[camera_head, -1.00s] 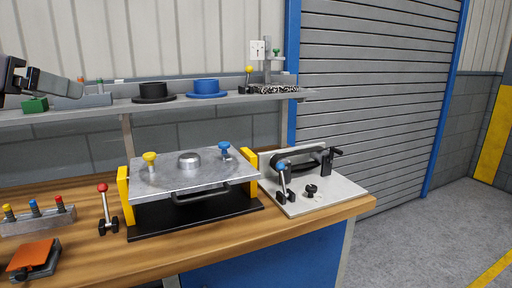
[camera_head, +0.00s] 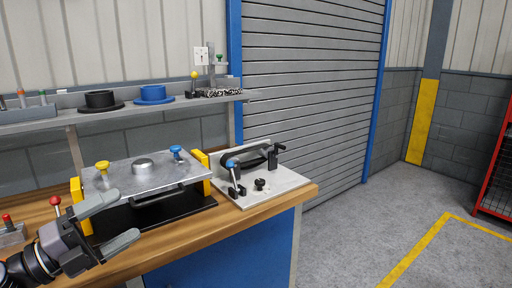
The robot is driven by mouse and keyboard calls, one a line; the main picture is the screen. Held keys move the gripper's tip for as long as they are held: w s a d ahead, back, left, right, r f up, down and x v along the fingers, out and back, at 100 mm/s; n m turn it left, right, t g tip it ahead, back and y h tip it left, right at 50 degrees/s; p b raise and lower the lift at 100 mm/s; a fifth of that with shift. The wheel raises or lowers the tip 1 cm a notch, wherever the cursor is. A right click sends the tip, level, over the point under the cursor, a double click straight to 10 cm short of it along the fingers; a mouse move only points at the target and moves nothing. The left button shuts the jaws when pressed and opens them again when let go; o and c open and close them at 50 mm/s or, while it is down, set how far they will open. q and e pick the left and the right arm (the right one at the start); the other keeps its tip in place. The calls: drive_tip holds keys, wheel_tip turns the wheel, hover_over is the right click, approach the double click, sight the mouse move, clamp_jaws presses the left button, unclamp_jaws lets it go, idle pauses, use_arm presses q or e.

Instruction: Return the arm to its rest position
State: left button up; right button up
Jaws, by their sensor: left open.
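My left gripper (camera_head: 118,221) is in the lower left of the head view, in front of the clutch fixture. Its two grey fingers are spread apart with nothing between them. The fixture has a metal plate (camera_head: 122,178) with a yellow knob (camera_head: 102,167), a blue knob (camera_head: 176,152) and a round metal boss (camera_head: 143,163), between yellow end posts. The gripper overlaps the fixture's left front corner in the picture; I cannot tell whether they touch. My right gripper is not in view.
The wooden bench (camera_head: 168,240) ends at right. A light plate with a black clamp (camera_head: 245,158) stands by that end. Above, a shelf (camera_head: 135,105) holds black (camera_head: 101,100) and blue (camera_head: 153,93) flanged parts. A red cage (camera_head: 497,170) stands far right; the floor between is clear.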

use_arm(q)
drive_tip(key=s+d+f+n+t+y+p, duration=0.1)
drive_tip(key=s+f+n+y, duration=0.3)
drive_tip(key=f+n, duration=0.55)
drive_tip(key=s+f+n+t+y, duration=0.1)
drive_tip(key=f+n+t+y, duration=0.1)
drive_tip(key=f+n+y, duration=0.6)
drive_tip(key=s+d+f+n+g, duration=0.3)
drive_tip(key=s+f+n, duration=0.1)
drive_tip(key=s+f, duration=0.3)
drive_tip(key=s+d+f+n+g, duration=0.3)
drive_tip(key=s+f, duration=0.3)
drive_tip(key=f, duration=0.4)
drive_tip(key=shift+s+d+f+n+g+p, duration=0.15)
drive_tip(key=shift+s+d+n+g+p, duration=0.25)
drive_tip(key=shift+n+g, duration=0.3)
